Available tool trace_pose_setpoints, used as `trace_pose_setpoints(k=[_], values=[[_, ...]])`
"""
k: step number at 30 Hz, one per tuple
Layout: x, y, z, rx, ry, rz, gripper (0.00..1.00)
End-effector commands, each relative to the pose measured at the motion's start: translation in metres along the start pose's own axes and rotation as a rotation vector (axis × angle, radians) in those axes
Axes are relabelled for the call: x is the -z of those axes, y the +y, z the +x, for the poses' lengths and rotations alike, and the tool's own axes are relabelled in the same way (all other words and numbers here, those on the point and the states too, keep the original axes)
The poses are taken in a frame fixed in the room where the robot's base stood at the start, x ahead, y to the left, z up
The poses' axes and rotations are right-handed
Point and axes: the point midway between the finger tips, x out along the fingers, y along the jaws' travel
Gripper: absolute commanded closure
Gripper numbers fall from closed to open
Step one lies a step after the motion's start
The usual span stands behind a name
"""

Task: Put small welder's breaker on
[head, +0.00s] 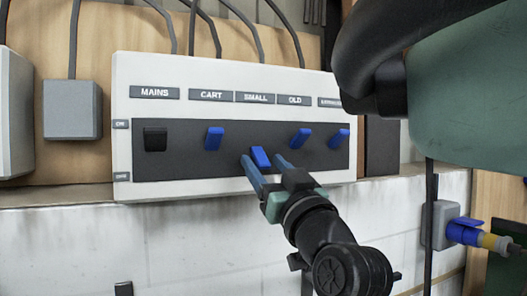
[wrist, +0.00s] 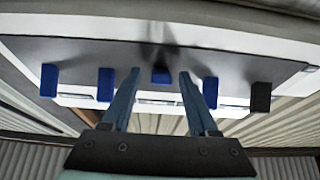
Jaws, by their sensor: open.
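The breaker panel (head: 240,178) is on the wall in the head view, with a row of levers under name labels. The lever under the SMALL label (head: 255,97) is blue (head: 261,157) and sits lower than the other levers, toward the lower side label. My gripper (head: 260,160) is open at this lever, its blue fingers pointing at the panel. In the wrist view the small lever (wrist: 161,75) shows between the two fingertips (wrist: 160,80), with a gap on each side. Whether a finger touches it cannot be told.
The black MAINS lever (head: 155,139) and the blue CART (head: 214,138), OLD (head: 300,138) and far-right (head: 339,139) levers all sit up. CART and OLD flank my fingers closely. A grey box (head: 72,110) is left of the panel; a blue plug (head: 464,232) is at lower right.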

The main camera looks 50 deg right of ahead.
Motion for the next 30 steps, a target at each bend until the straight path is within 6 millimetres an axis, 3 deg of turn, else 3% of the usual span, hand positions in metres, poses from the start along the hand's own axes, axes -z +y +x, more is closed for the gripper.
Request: trace_pose_setpoints(k=[4,13,23,30], values=[[0.0004,-0.0004,0.0097,0.001,0.0,0.0,0.4],[-0.0004,-0.0005,0.0109,0.001,0.001,0.0,0.4],[-0.0005,-0.0005,0.0107,0.001,0.0,0.0,0.99],[-0.0001,-0.0005,0.0108,0.001,-0.001,0.0,1.0]])
